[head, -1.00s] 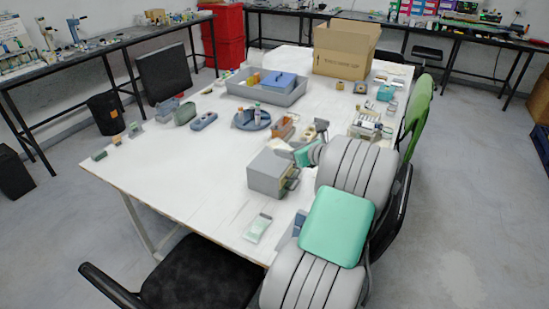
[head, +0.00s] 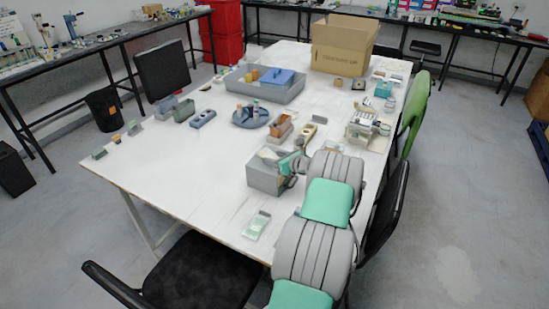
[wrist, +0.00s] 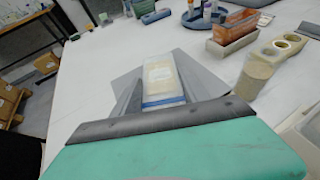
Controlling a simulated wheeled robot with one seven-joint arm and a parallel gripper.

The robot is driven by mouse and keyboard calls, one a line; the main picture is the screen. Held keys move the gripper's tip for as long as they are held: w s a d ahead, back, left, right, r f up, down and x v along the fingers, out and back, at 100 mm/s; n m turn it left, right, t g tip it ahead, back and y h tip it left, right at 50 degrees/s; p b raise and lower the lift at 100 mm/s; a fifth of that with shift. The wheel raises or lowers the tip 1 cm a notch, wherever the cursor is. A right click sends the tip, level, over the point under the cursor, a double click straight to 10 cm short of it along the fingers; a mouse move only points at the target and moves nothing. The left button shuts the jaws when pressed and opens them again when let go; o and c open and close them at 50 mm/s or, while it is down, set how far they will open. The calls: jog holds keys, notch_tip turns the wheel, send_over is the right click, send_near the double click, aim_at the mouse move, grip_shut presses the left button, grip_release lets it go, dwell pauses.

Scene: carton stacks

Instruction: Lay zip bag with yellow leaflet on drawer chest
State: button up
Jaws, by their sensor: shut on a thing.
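My gripper (wrist: 160,95) is shut on the zip bag (wrist: 162,82), a clear flat bag with a pale yellow leaflet and a blue strip at its near end. The grey drawer chest (head: 262,180) stands near the table's right-hand front part. In the head view my gripper (head: 282,160) is at the chest's top, with the bag partly hidden by it. In the wrist view the grey chest top (wrist: 207,68) shows beneath and beside the bag. I cannot tell whether the bag touches it.
Another zip bag (head: 257,225) with a greenish leaflet lies on the white table (head: 170,185) in front of the chest. The table left of the chest is clear.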

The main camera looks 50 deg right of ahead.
jog(key=o, duration=1.4)
jog(key=shift+f, duration=0.1)
jog(key=shift+o, duration=0.2)
